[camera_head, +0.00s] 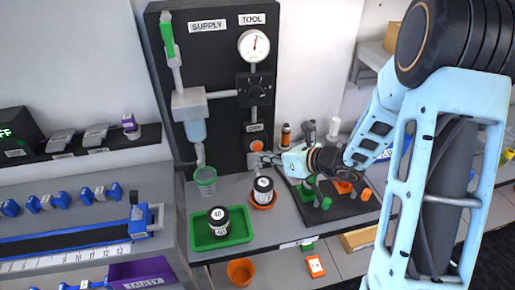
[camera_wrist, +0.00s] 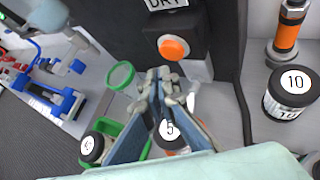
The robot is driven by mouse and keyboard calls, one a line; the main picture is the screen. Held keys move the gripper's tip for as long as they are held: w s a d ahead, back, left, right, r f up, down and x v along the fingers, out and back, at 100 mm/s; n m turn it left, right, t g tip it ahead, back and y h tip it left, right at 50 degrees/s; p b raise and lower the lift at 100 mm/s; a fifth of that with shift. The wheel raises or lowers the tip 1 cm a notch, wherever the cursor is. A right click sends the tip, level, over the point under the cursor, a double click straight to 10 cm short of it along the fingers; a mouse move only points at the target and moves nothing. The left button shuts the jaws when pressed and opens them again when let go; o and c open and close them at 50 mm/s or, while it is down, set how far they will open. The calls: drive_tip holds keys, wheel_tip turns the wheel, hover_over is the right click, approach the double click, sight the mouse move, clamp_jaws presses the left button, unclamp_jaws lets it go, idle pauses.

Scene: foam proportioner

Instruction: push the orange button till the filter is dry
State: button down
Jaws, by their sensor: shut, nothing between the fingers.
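The filter (camera_head: 196,122), a pale housing with a bluish bowl, hangs at the panel's left under the SUPPLY label. Whether it is wet inside is too small to tell.
A green-rimmed cup (camera_head: 205,175) stands under the filter outlet. A black jar (camera_head: 218,221) is on a green tray (camera_head: 240,228); another jar (camera_head: 264,190) is on an orange coaster, below my gripper. A dark mat (camera_head: 328,208) with small parts lies right.

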drive_tip(key=shift+s+d+b, duration=0.15)
drive_tip(key=shift+s+d, duration=0.05)
drive_tip(key=shift+s, duration=0.5)
drive_tip(key=shift+s+d+b, duration=0.1)
drive_tip(key=shift+s+d, duration=0.15)
drive_tip(key=shift+s, duration=0.45)
drive_tip(key=shift+s+d+b, duration=0.15)
drive_tip(key=shift+s+d, duration=0.05)
drive_tip(key=shift+s, duration=0.5)
